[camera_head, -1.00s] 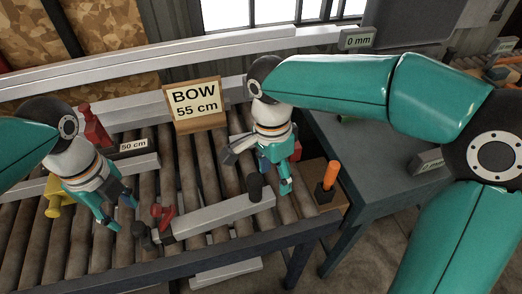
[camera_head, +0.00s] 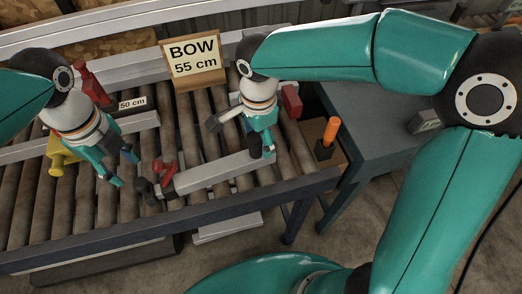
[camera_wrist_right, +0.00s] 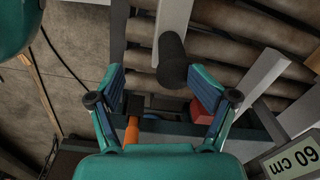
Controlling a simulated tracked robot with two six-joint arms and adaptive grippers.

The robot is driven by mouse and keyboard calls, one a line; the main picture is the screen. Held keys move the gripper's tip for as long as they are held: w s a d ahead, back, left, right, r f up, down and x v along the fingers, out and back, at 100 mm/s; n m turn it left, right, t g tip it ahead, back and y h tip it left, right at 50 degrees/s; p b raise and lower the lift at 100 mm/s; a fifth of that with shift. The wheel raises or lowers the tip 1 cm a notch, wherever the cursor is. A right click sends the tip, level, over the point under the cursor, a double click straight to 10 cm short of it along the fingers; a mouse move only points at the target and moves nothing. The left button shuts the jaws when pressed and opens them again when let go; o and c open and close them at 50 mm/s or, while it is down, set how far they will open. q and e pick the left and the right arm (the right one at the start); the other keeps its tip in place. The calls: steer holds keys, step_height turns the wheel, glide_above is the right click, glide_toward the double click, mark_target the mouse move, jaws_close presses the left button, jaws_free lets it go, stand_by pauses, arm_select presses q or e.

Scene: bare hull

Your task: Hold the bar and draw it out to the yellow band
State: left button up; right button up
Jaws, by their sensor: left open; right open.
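A pale grey bar (camera_head: 225,173) lies across the rollers, with a red clamp (camera_head: 164,171) at its left end. My right gripper (camera_head: 262,150) is open at the bar's right end. In the right wrist view a black upright knob (camera_wrist_right: 172,58) on the bar (camera_wrist_right: 173,18) stands near the open fingertips (camera_wrist_right: 157,74); I cannot tell whether they touch it. In the head view the gripper hides most of this knob. My left gripper (camera_head: 124,170) is open and empty above the rollers, left of the red clamp. I cannot make out a yellow band on the bar.
A sign (camera_head: 194,57) reading "BOW 55 cm" stands behind the rollers. A "50 cm" label (camera_head: 132,103), a red block (camera_head: 92,83) and a yellow fixture (camera_head: 61,155) are at the left. An orange-handled tool (camera_head: 329,136) stands on the right. A "60 cm" label shows in the wrist view (camera_wrist_right: 291,161).

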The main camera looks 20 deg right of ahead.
mark_target(260, 160)
steer(key=shift+g, duration=0.3)
steer(key=f, duration=0.6)
steer(key=shift+s+d, duration=0.1)
steer(key=shift+s, duration=0.15)
steer(key=shift+s+f, duration=0.1)
steer(key=shift+f, duration=0.25)
steer(key=shift+c, duration=0.3)
